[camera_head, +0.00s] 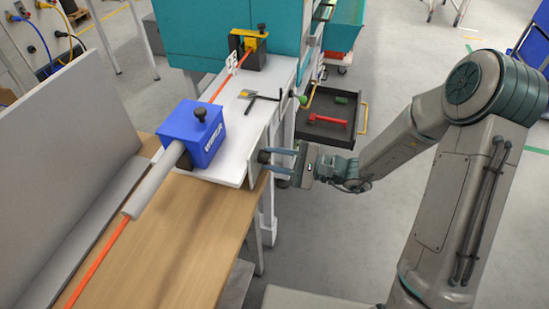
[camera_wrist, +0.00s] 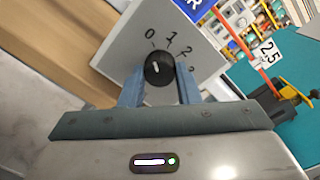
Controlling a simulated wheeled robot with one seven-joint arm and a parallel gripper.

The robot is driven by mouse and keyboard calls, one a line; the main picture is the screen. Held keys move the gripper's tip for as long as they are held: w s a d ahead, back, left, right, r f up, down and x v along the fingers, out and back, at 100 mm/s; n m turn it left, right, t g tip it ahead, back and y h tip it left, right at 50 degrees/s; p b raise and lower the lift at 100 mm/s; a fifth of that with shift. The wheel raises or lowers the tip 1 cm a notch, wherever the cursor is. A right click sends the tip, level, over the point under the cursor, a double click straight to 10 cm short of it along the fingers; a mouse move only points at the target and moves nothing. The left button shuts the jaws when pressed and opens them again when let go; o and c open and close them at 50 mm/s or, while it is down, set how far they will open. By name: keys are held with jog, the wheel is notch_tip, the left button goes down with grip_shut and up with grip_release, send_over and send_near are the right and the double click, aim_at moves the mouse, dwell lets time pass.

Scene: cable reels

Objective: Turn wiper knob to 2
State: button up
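The wiper knob (camera_wrist: 158,70) is a round black knob with a small white mark, set on a light grey panel (camera_wrist: 118,48). The digits 0, 1 and 2 are printed in an arc around it, with another partly hidden digit by the right finger. Which digit the mark points to is not clear. My gripper (camera_wrist: 160,72) has its two blue-grey fingers at the panel, one on each side of the knob. Whether they touch it is not clear.
A blue wiper box (camera_head: 188,132) sits on the white bench top (camera_head: 226,160), with an orange cable (camera_head: 97,262) running through it. An open dark drawer (camera_head: 328,133) with a red tool is beyond my gripper. A wooden table (camera_head: 180,235) is at the left.

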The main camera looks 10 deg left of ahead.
jog(key=shift+m+p, duration=0.35)
jog(key=shift+m, duration=0.05)
jog(key=m+p, duration=0.2)
jog(key=m, duration=0.1)
jog(key=shift+r, duration=0.15)
jog(key=m+p, duration=0.3)
jog(key=m, duration=0.1)
jog(key=shift+s+m, duration=0.1)
jog(key=shift+m, duration=0.2)
jog(key=m+p, duration=0.3)
jog(key=m, duration=0.1)
jog(key=shift+m+t+y+p, duration=0.3)
jog(key=shift+m+p, duration=0.85)
jog(key=shift+m, duration=0.65)
jog(key=shift+f, duration=0.2)
jog(key=o, duration=1)
jog(key=shift+c, duration=0.2)
